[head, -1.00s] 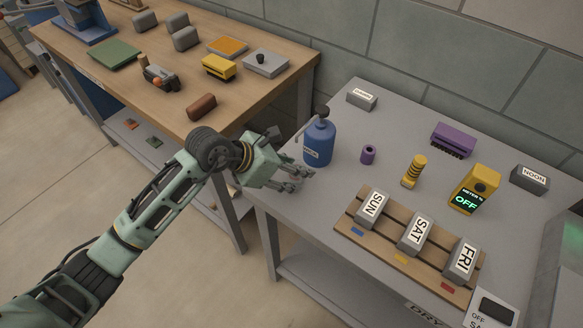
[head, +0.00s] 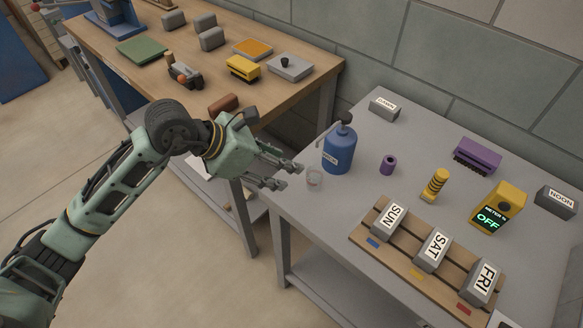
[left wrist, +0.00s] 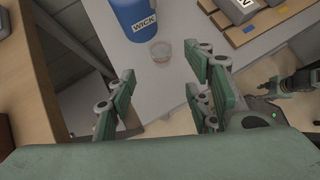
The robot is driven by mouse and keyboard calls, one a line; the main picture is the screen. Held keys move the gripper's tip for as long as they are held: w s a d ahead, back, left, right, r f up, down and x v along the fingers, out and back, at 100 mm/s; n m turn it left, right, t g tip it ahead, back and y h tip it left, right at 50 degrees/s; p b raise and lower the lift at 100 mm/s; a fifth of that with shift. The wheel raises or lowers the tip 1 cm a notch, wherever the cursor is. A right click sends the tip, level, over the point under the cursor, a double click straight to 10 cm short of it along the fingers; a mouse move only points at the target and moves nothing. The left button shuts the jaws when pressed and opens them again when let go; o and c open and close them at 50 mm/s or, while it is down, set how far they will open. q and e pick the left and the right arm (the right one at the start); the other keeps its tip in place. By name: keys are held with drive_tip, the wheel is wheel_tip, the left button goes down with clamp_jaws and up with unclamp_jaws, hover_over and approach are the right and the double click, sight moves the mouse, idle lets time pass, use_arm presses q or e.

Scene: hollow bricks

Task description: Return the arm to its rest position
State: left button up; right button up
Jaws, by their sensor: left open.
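My left arm reaches in from the left in the head view. Its green gripper (head: 278,176) is open and empty, just off the left edge of the grey table (head: 330,215). In the left wrist view the open fingers (left wrist: 165,100) have nothing between them; a small clear cup (left wrist: 161,51) stands beyond them. The cup also shows in the head view (head: 314,178), on the table near its left edge and a little right of the fingertips, apart from them. The blue bottle (head: 340,150) marked WICK stands behind the cup. My right gripper is not identifiable in the head view.
A wooden rack (head: 415,262) holds bricks labelled SUN, SAT and FRI. A yellow meter (head: 498,205) reads OFF. A purple brush (head: 478,155) and a NOON block (head: 556,201) stand farther back. A wooden bench (head: 215,85) with several items is at upper left. Open floor lies left.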

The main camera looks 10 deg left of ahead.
use_arm(q)
drive_tip(key=shift+s+a+r, duration=0.15)
drive_tip(key=shift+a+r, duration=0.1)
drive_tip(key=shift+r, duration=0.1)
